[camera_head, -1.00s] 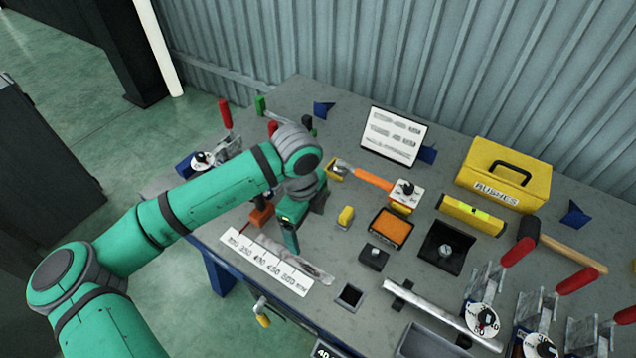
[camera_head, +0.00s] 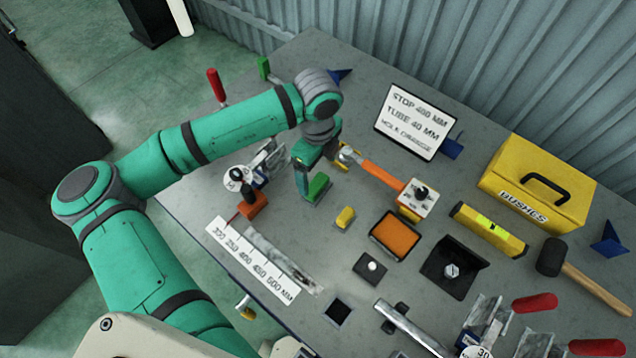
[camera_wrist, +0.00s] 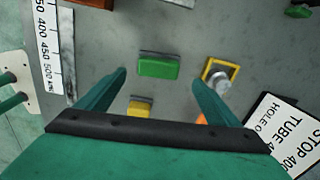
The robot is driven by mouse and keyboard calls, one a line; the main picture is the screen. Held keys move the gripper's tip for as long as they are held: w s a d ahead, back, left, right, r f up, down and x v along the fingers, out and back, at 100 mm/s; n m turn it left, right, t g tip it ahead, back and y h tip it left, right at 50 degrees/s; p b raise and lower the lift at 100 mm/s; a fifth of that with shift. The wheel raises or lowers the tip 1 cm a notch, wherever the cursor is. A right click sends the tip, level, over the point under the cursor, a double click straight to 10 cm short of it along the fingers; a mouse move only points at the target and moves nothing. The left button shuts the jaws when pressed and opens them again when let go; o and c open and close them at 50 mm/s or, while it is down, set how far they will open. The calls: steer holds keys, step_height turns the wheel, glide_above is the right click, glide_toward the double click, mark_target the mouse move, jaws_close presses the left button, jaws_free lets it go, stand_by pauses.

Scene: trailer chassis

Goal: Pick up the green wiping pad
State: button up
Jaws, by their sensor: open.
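The green wiping pad (camera_head: 318,187) lies on the grey workbench, left of and behind a small yellow block (camera_head: 345,217). In the wrist view the green pad (camera_wrist: 158,68) lies between the lines of the two fingers, just beyond the fingertips. My gripper (camera_head: 306,186) points down beside the pad in the head view and partly overlaps it. In the wrist view my gripper (camera_wrist: 159,80) is open with nothing between its fingers. Its exact height above the pad cannot be told.
A yellow-framed part (camera_wrist: 219,76) is close to the right finger. A sign (camera_head: 415,122) stands behind.

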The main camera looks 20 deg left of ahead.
mark_target(316, 183)
steer(key=shift+w+f, duration=0.2)
steer(key=shift+f, duration=0.85)
steer(key=f, duration=0.5)
steer(key=shift+s, duration=0.35)
steer(key=shift+a, duration=0.15)
steer(key=c, duration=1.2)
